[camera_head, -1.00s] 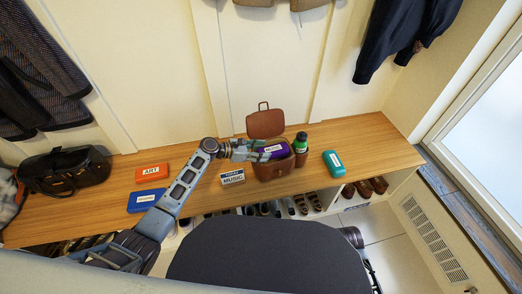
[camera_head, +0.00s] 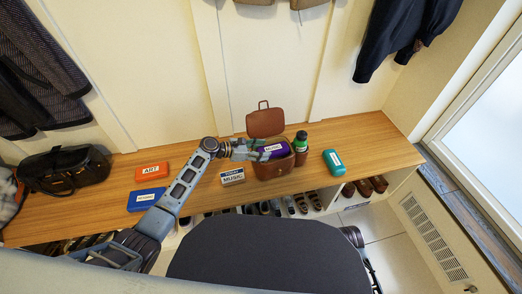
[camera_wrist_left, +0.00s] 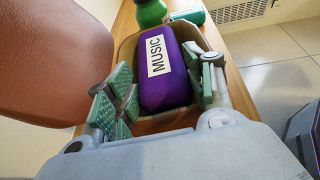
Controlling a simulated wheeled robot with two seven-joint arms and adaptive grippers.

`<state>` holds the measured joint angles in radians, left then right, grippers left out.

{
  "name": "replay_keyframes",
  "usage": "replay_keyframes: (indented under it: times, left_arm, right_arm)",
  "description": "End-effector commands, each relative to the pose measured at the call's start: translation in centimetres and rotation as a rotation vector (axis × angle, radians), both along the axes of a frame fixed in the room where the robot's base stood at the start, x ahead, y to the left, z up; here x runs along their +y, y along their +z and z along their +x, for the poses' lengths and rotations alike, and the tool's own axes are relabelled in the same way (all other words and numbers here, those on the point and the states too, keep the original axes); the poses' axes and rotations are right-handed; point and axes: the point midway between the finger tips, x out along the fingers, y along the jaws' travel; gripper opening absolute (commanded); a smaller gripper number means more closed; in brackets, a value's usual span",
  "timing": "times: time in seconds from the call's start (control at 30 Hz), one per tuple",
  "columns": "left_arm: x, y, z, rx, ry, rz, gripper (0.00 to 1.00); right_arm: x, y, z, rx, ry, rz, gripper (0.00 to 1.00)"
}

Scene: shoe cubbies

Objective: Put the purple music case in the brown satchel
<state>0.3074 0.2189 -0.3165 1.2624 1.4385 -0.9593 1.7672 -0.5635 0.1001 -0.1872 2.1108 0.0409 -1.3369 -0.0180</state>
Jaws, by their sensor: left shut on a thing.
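The purple music case (camera_head: 276,149), with a white MUSIC label, is in the mouth of the brown satchel (camera_head: 272,170). The satchel stands on the wooden bench with its flap (camera_head: 265,122) raised. My left gripper (camera_head: 258,150) reaches in from the left and is shut on the case. In the left wrist view, the case (camera_wrist_left: 170,85) lies between the two padded fingers (camera_wrist_left: 165,90), inside the satchel's rim (camera_wrist_left: 122,52). How deep the case sits and its underside are hidden. My right gripper is not in view.
A green-capped bottle (camera_head: 300,141) stands at the satchel's right side. A teal case (camera_head: 333,163) lies to the right.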

Motion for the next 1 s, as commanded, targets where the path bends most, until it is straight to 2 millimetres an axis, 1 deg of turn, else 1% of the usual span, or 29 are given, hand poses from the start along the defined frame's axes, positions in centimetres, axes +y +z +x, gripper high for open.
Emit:
replay_keyframes:
  times: [0.03,0.2,0.23,0.67,0.87,1.0]
  left_arm:
    - [0.0,0.0,0.0,0.000,0.000,-0.001,0.54]
    - [0.0,0.0,0.0,0.000,0.000,-0.001,0.76]
    - [0.0,0.0,0.0,0.000,0.000,-0.001,0.78]
    - [0.2,0.0,-0.1,0.001,0.000,0.001,0.78]
    - [1.1,0.4,-0.5,0.000,0.000,0.001,0.78]
    - [2.5,0.9,-1.0,-0.001,0.001,0.003,0.78]
  right_arm:
    - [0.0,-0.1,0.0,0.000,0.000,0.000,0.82]
    - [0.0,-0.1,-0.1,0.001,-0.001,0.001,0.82]
    - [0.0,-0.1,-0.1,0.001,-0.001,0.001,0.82]
    - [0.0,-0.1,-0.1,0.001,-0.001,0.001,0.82]
    - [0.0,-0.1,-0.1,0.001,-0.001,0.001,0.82]
    - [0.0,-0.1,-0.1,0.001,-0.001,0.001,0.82]
